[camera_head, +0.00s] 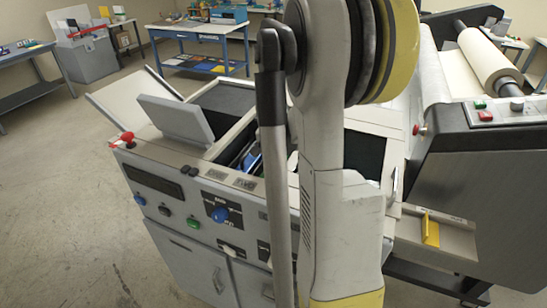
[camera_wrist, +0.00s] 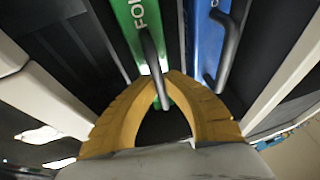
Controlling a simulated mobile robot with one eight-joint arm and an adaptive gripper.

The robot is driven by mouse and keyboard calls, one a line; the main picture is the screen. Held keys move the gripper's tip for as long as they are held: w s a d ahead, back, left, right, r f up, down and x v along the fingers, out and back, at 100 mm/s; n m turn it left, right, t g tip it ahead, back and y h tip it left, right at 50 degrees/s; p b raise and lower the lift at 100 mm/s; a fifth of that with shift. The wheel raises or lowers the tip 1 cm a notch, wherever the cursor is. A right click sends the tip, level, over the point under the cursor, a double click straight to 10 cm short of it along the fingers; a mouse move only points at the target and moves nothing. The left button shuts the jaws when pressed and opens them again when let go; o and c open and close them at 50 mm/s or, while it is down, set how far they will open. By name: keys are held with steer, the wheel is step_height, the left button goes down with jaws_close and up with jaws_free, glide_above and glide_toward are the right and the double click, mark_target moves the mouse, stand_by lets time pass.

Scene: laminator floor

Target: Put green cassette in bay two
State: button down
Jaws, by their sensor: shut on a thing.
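The green cassette (camera_wrist: 141,18) shows in the wrist view, with white lettering and a dark bar handle (camera_wrist: 152,58). My gripper (camera_wrist: 172,78) has its yellow fingers closed around this handle. The green cassette sits between dark walls, and its lower part is hidden. A blue cassette (camera_wrist: 207,40) with its own dark handle stands just to the right, beside the green one.
An open lid panel (camera_head: 176,118) stands up left of the opening. A red knob (camera_head: 127,137) sticks up at the machine's left corner. A large roller (camera_head: 488,60) is at the right. Workbenches (camera_head: 197,33) stand at the back, with clear floor at left.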

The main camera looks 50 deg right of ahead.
steer(key=shift+f, duration=0.1)
steer(key=c, duration=1.5)
jaws_free()
steer(key=shift+o, duration=0.2)
steer(key=v, duration=1.2)
